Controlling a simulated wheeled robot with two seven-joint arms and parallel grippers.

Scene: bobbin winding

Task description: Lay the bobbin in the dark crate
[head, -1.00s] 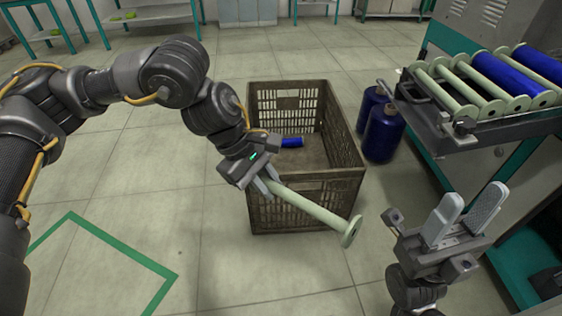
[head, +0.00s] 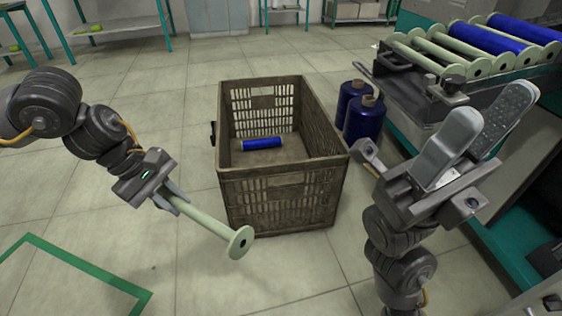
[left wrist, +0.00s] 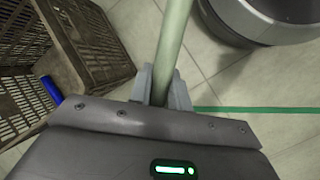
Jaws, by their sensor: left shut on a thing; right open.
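A pale green empty bobbin (head: 205,221) is held at one end by my left gripper (head: 173,201), which is shut on it. The bobbin slants down to the right, its round flange in front of the crate's left side. In the left wrist view the bobbin (left wrist: 172,45) runs up from between the fingers (left wrist: 162,88). The dark crate (head: 272,195) stands on the floor to the right of my left gripper; it also shows in the left wrist view (left wrist: 88,45). A blue bobbin (head: 262,144) lies inside it. My right gripper (head: 470,150) is open and empty, right of the crate.
Two blue thread cones (head: 364,118) stand on the floor beside the crate's right side. A machine rack (head: 428,108) with several green and blue bobbins is at the right. A green line (head: 75,262) marks the floor at left. Floor left of the crate is clear.

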